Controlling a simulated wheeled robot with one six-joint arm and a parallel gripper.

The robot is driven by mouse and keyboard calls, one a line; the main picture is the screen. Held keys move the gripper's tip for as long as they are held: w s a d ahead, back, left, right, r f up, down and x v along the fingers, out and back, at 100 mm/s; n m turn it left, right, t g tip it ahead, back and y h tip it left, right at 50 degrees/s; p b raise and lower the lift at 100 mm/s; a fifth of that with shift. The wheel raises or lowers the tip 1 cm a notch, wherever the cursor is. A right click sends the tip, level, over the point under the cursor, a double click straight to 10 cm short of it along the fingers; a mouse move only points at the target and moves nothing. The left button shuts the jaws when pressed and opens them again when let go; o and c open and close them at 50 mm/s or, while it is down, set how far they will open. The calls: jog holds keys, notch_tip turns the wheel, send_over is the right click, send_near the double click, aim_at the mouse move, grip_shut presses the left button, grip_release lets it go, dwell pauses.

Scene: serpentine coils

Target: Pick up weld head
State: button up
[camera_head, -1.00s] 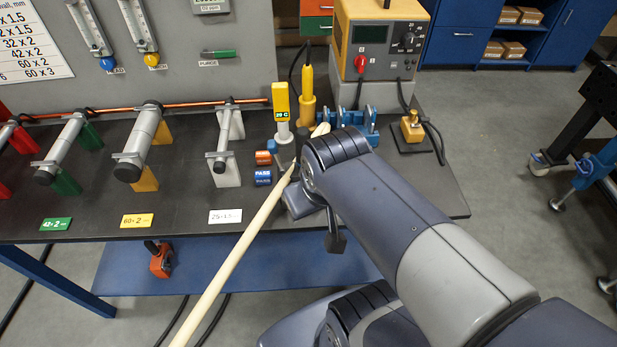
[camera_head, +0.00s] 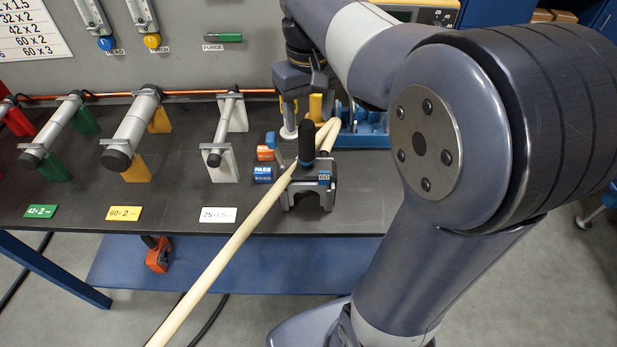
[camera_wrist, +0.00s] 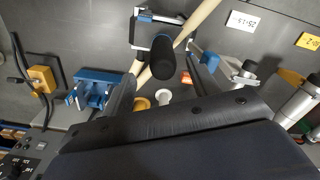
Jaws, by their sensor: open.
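The weld head (camera_head: 309,186) stands on the bench, a grey arched clamp body with an upright black handle and a small blue tag reading 60. A thick cream hose (camera_head: 225,250) runs from it toward the front left. In the wrist view, the weld head (camera_wrist: 163,52) is at top centre, its black handle pointing toward the camera. My gripper (camera_wrist: 161,76) is open and empty, its two dark fingers on either side of the handle's near end in that view. In the head view it hangs above and behind the weld head, partly hidden by my arm.
Pipe coupons on green, yellow and white stands (camera_head: 224,165) line the bench to the left. Orange and blue PASS blocks (camera_head: 263,173) sit just left of the weld head. A blue fixture (camera_head: 362,130) and a yellow-topped tool stand behind. Bare bench lies in front.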

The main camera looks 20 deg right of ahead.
aim_at(307, 142)
notch_tip(307, 142, down, 8)
jog(key=shift+s+a+r, duration=0.1)
jog(key=shift+a+r, duration=0.05)
dwell(0.3)
jog(key=shift+c, duration=0.3)
grip_shut()
jog(key=shift+r, duration=0.15)
dwell(0.8)
